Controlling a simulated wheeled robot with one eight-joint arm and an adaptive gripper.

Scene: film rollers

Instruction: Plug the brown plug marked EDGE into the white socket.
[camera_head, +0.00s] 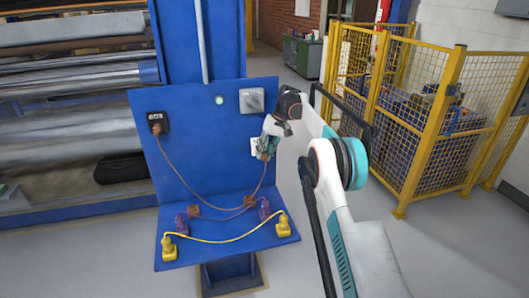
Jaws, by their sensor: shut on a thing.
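A brown cable (205,209) hangs in a loop from a brown plug (156,129) in the black socket (157,120) at the left of the blue upright panel. Its other end rises to a second brown plug (263,156) at my gripper (264,151). My gripper is shut on that plug, right in front of the white socket (254,147) at the panel's right side. The gripper and arm hide most of the white socket. I cannot tell whether the plug touches or sits in it. The marking EDGE is too small to read.
On the blue shelf (200,257) lie a yellow cable with yellow plugs (169,246) (283,226), purple plugs (182,222) (264,210) and brown-orange plugs (193,211) (250,201). A grey switch box (252,100) is above the white socket. Yellow fencing (425,125) stands right.

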